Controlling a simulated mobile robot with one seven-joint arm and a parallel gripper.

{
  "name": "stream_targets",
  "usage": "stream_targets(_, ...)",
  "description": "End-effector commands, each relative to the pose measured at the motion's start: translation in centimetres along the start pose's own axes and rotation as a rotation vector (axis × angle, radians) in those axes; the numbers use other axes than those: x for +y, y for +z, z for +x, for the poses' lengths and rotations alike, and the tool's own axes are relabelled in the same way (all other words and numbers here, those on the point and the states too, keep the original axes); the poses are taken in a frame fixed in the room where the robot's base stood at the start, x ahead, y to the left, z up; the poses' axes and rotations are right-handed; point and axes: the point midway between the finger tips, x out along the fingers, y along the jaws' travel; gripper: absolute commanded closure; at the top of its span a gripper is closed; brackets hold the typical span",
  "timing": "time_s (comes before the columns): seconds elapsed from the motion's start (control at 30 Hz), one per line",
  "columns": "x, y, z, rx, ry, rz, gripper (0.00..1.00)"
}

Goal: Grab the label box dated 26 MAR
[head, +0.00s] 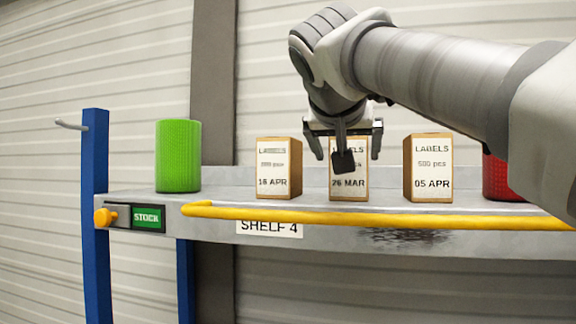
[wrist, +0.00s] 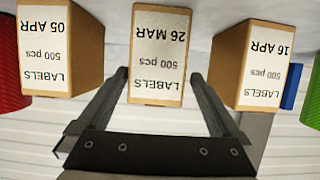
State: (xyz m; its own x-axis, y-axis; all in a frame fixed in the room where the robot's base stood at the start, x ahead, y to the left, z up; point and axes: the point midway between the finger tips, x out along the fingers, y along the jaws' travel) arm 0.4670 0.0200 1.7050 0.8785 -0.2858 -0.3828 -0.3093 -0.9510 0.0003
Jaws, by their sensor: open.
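The label box dated 26 MAR (head: 349,184) stands upright on the shelf, the middle one of three cardboard boxes with white labels. It shows upside down in the wrist view (wrist: 159,52). My gripper (head: 346,153) is in front of its upper part and hides some of its label. In the wrist view my gripper (wrist: 158,76) is open, with one finger on each side of the 26 MAR box and a gap to it on both sides. I cannot tell how deep the fingers reach along it.
The 16 APR box (head: 279,168) stands to the left and the 05 APR box (head: 428,167) to the right, both close to the fingers. A green cylinder (head: 178,156) and a red one (head: 495,178) stand farther out. A yellow rail (head: 300,215) runs along the shelf's front.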

Motion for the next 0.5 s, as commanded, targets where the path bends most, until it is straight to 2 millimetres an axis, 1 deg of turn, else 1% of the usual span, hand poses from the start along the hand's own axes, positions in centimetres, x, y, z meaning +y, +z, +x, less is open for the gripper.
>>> stream_targets(0.17,0.1,-0.2,1.2,-0.002,0.0,-0.001,0.0)
stream_targets(0.4,0.4,-0.3,4.7,-0.003,0.001,-0.001,0.0)
stream_targets(0.5,0.4,-0.2,5.4,-0.001,-0.001,-0.001,0.0)
